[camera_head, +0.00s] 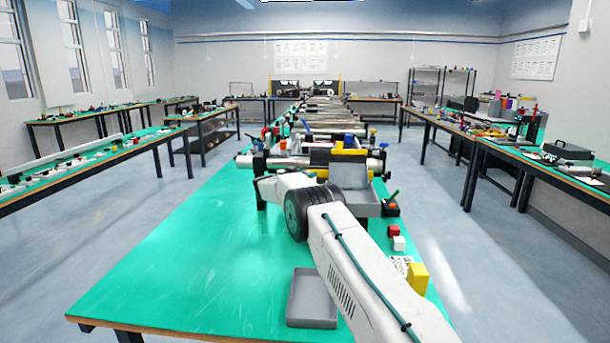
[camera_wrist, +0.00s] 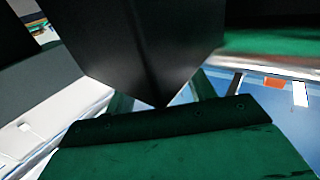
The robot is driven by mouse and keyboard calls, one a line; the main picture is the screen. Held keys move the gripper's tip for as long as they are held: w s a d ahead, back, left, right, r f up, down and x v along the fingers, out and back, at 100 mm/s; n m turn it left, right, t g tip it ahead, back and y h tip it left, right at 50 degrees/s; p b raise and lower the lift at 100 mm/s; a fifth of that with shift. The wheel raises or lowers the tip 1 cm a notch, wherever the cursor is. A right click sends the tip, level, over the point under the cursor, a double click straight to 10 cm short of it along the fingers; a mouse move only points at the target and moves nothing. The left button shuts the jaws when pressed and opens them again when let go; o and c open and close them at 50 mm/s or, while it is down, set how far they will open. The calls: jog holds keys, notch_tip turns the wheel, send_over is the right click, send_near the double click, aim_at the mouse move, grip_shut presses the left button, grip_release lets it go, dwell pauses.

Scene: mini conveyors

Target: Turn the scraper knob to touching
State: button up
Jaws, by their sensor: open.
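The mini conveyor assembly (camera_head: 318,158) stands across the green table, with metal rollers and several small red, blue and yellow knobs or blocks. I cannot tell which of these is the scraper knob. My gripper (camera_head: 263,192) is open at the front left of the assembly, mostly hidden by my white wrist. Its distance to any knob cannot be judged. In the wrist view, a dark wedge-shaped part (camera_wrist: 150,45) fills the upper middle, close to the lens. A dark green part (camera_wrist: 180,145) lies below it. No knob can be made out there.
A grey tray (camera_head: 313,297) lies on the near table, left of my arm. A grey bin (camera_head: 352,190) stands at the conveyor's front right. Red, white and yellow blocks (camera_head: 417,278) line the right edge. The table's left front (camera_head: 190,270) is clear.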

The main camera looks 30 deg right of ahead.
jog(key=c, duration=1)
jog(key=shift+o, duration=0.2)
jog(key=shift+n+t, duration=0.4)
jog(key=n+t+y, duration=0.2)
jog(key=t, duration=0.1)
jog(key=n+t+y, duration=0.2)
jog(key=shift+s+d+t, duration=0.1)
jog(key=shift+s+t, duration=0.05)
jog(key=shift+t, duration=0.25)
jog(key=shift+n+t+y, duration=1.9)
jog(key=shift+n+y, duration=0.2)
jog(key=shift+y, duration=0.4)
jog(key=o, duration=1)
jog(key=shift+c, duration=0.2)
